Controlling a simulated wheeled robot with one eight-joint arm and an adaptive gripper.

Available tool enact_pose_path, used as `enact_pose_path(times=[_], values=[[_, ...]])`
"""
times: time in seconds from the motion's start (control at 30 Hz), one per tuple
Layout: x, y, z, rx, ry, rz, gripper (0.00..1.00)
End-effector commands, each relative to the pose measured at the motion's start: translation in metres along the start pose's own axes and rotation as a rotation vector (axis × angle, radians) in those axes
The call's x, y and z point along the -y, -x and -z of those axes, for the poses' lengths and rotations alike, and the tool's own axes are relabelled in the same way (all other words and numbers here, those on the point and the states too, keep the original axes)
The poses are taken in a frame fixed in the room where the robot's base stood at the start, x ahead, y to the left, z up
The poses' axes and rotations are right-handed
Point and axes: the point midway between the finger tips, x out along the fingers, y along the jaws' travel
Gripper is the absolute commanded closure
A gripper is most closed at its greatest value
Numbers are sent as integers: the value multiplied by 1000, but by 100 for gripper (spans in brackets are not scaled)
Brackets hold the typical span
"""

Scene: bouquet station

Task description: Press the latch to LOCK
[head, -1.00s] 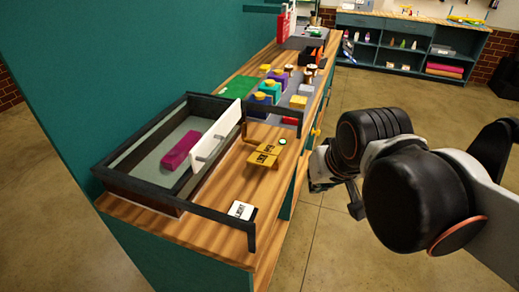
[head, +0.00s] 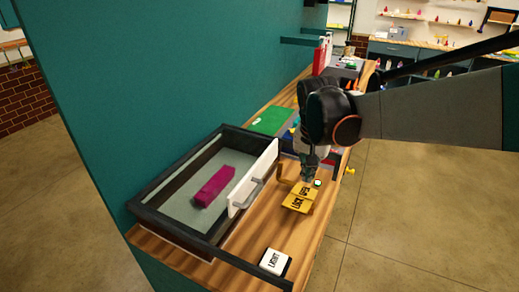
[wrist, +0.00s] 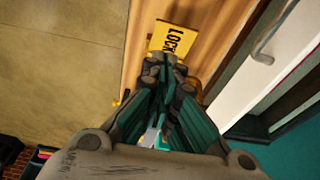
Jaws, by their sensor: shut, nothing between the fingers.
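The yellow latch (head: 300,198) sits on the wooden counter, with a plate marked LOCK nearer the camera and one marked OPEN behind it. A small round green-lit indicator (head: 318,183) is beside it. In the wrist view the LOCK plate (wrist: 170,38) lies just beyond my fingertips. My gripper (head: 307,179) points down close to the far, OPEN side of the latch. In the wrist view my gripper (wrist: 163,64) is shut and empty, and hides most of the OPEN plate. I cannot tell whether the fingertips touch the latch.
A dark-framed case (head: 180,232) holds a magenta block (head: 213,186). Its white panel (head: 254,180) with a grey handle stands left of the latch. A white LIGHT switch (head: 273,262) is nearer the front. A teal wall (head: 150,90) rises behind. Floor is open at right.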

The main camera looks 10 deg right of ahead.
Motion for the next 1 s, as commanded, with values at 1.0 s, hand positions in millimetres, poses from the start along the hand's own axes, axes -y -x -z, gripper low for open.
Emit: enact_pose_path(times=[1.0], values=[[5, -70, 8, 17, -31, -19, 100]])
